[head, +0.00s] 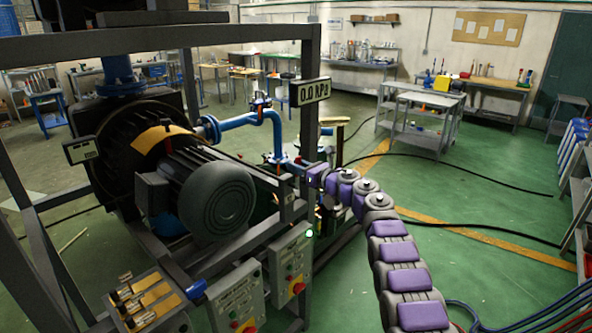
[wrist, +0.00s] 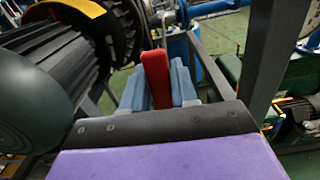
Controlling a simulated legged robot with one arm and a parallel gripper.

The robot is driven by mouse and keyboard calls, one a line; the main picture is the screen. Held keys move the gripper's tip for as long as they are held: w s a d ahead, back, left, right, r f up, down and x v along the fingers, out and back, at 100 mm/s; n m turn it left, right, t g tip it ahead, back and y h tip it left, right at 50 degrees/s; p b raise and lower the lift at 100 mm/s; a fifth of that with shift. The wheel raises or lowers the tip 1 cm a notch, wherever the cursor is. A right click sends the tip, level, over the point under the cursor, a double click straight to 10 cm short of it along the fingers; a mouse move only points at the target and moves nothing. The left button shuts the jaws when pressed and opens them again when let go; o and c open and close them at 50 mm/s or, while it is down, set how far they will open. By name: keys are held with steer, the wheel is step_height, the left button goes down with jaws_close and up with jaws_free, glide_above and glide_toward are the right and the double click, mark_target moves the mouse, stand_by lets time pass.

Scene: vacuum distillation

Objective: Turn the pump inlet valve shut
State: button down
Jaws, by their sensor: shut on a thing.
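The red handle (wrist: 155,75) of a valve stands upright in the middle of the wrist view. I take it for the pump inlet valve's handle. My gripper (wrist: 158,85) has its blue-grey fingers on both sides of the handle and is shut on it. The valve body below is hidden by the fingers and my wrist. In the head view my purple and grey arm reaches in from the right to the skid frame, beside the blue pipe (head: 245,120). My gripper is small there and partly hidden, and the handle cannot be made out.
A dark finned motor (head: 217,195) sits left of my gripper. A grey frame post (head: 309,95) stands close by and carries a display reading 0.0 kPa (head: 314,91). Control boxes (head: 290,265) hang below. Cables cross the open green floor at right.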

steer(key=shift+s+a+f+n, duration=0.2)
steer(key=shift+f+n, duration=0.1)
stand_by(0.4)
steer(key=c, duration=1.1)
jaws_free()
steer(key=shift+f, duration=0.1)
steer(key=shift+c, duration=0.2)
steer(key=shift+o, duration=0.7)
steer(key=shift+w, duration=0.1)
steer(key=shift+o, duration=0.2)
steer(key=shift+r, duration=0.25)
